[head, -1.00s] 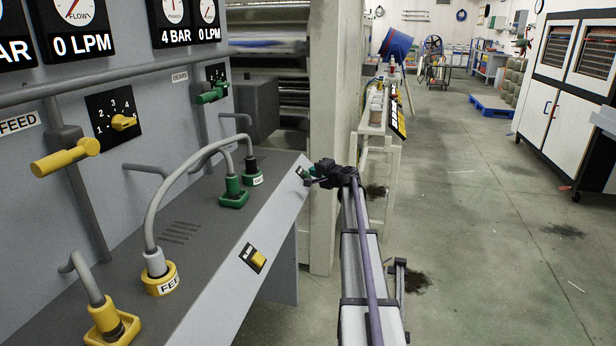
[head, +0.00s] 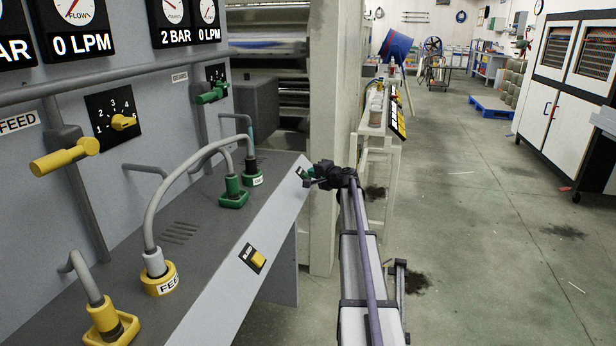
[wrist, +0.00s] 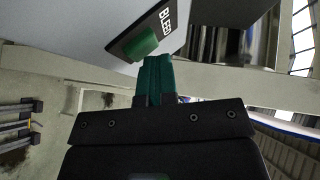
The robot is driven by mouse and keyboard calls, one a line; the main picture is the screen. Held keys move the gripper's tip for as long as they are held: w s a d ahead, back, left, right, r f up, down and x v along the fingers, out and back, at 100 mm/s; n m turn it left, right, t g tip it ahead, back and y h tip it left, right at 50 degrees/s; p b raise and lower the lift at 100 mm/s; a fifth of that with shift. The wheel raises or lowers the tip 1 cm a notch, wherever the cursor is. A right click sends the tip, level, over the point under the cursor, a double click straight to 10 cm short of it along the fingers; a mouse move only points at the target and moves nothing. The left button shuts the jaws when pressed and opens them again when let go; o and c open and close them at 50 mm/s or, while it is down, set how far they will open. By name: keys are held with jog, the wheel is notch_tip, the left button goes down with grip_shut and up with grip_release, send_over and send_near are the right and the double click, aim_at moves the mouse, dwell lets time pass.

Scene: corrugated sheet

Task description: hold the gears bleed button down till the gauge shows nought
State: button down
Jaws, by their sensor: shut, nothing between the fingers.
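The green bleed button (head: 301,173) is at the far end of the console's sloped front edge. It shows close up in the wrist view (wrist: 141,45), on a black plate marked BLEED. My gripper (wrist: 158,62) is shut and empty, its teal fingertips right at the button's lower edge. They look to be touching it, but how far it is pressed in is hard to tell. The gears pressure gauge (head: 172,10) is at the top of the panel, and its readout (head: 176,37) says 2 BAR.
A yellow bleed button (head: 258,260) sits nearer on the same sloped edge. Green hose couplings (head: 233,193) and yellow feed couplings (head: 160,279) stand on the console top (head: 190,255). A pale post (head: 335,120) stands just behind my gripper. The floor to the right is open.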

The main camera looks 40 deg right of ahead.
dwell(0.8)
jog(key=shift+s+d+r+p, duration=0.4)
jog(key=shift+s+r+p, duration=0.05)
jog(key=shift+r+p, duration=0.15)
jog(key=s+d+r+p, duration=0.2)
jog(key=r+p, duration=0.1)
jog(key=shift+s+d+r, duration=0.1)
jog(key=shift+s+r, duration=0.1)
jog(key=shift+s, duration=0.15)
dwell(0.4)
